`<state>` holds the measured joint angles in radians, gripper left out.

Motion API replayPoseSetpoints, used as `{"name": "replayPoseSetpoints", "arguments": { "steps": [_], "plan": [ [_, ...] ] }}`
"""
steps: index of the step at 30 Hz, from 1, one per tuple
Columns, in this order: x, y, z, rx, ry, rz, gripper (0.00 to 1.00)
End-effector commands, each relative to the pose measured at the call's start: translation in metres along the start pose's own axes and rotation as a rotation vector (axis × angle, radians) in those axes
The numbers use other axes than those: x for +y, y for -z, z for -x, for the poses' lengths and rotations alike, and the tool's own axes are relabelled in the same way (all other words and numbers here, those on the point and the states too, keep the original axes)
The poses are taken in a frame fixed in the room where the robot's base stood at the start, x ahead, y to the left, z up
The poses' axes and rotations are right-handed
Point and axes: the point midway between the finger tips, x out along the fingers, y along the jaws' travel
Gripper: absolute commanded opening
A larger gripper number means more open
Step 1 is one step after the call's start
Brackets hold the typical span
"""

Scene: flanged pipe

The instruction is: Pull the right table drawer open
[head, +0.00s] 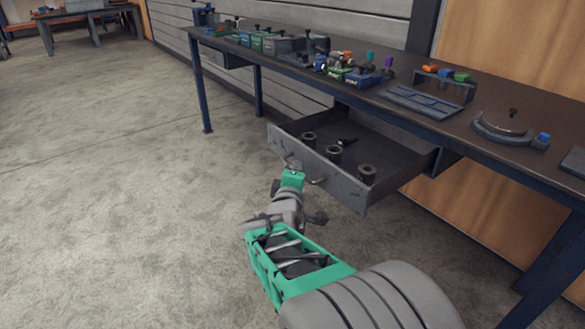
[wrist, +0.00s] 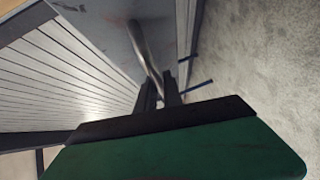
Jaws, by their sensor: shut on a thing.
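The right table drawer (head: 345,190) stands pulled out from under the dark workbench (head: 385,110). Its grey front panel also shows in the wrist view (wrist: 105,28). Several dark cylindrical parts lie inside the drawer, one of them a flanged ring (head: 367,174) near the front right. My gripper (head: 296,166) is at the outer face of the drawer front. In the wrist view its two dark fingers (wrist: 161,90) are shut on the curved metal drawer handle (wrist: 145,45). My gripper hides part of the handle in the head view.
The bench top carries green and blue bins (head: 262,41), a grey tray (head: 420,103) and a curved gauge (head: 505,130). Another drawer (head: 215,56) sits under the bench's left end. Blue legs (head: 202,95) support the bench. The concrete floor (head: 120,180) to the left is clear.

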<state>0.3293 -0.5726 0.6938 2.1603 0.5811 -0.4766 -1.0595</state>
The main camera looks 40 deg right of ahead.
Motion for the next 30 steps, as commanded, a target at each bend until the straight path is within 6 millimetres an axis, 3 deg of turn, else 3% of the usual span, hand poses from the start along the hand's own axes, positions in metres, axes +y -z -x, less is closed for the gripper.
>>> {"name": "replayPoseSetpoints", "arguments": {
  "steps": [14,15,22,30],
  "plan": [
    [-0.0007,-0.0019,0.0031,-0.013,0.000,0.001,0.00],
    [-0.0007,-0.0019,0.0031,-0.013,0.000,0.001,0.13],
    [-0.0007,-0.0005,0.0032,-0.010,0.000,0.001,0.32],
    [-0.0001,0.0001,0.0049,-0.008,0.000,0.001,0.32]
  ]
}}
